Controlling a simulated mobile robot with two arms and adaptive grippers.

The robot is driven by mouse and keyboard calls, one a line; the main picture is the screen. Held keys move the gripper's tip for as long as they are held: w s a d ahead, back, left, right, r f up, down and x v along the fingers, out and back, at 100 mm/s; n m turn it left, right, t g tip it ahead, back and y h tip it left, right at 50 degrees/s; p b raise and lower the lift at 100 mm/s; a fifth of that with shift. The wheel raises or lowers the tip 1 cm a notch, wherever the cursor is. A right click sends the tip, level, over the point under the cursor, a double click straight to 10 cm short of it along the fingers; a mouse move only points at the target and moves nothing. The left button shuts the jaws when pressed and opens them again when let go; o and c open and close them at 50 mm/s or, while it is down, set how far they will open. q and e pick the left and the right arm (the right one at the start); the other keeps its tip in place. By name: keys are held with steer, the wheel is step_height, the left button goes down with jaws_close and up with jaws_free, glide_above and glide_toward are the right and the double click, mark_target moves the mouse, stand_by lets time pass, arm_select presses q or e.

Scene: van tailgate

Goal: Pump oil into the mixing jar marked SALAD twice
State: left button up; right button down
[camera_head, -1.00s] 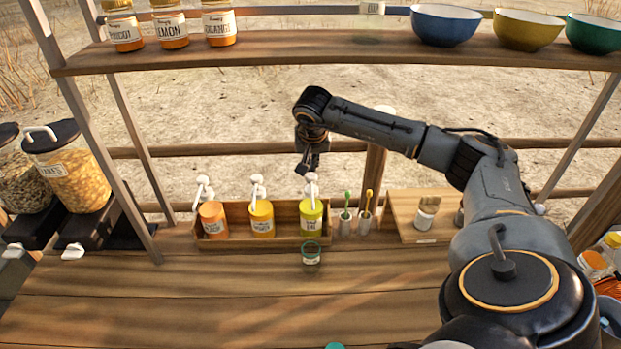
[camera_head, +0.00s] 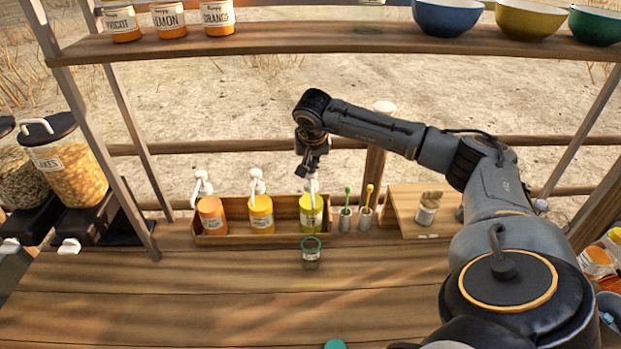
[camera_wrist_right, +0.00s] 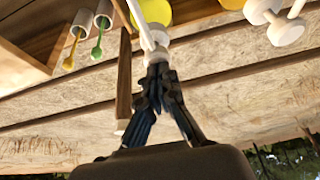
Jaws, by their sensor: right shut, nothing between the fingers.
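A yellow-green bottle (camera_head: 311,222) with a white pump (camera_head: 313,188) stands at the right end of a wooden tray (camera_head: 285,238). Its label is too small to read. A small glass jar (camera_head: 311,257) with a green rim stands on the counter just in front of it; I cannot read its marking. My right gripper (camera_head: 306,170) is over the pump, its fingers shut and empty, at or touching the pump head. In the right wrist view the shut fingertips (camera_wrist_right: 157,68) meet at the white pump head (camera_wrist_right: 155,48). My left gripper is out of view.
Orange (camera_head: 212,216) and amber (camera_head: 261,215) pump bottles share the tray. Two cups with green and yellow utensils (camera_head: 357,215) stand to its right. A shelf (camera_head: 330,45) with jars and bowls crosses above. The front counter (camera_head: 200,295) is mostly clear.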

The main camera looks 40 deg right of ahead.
steer(key=shift+s+a+f, duration=0.1)
steer(key=shift+f, duration=0.3)
steer(key=shift+r+p, duration=0.9)
steer(key=shift+r, duration=0.5)
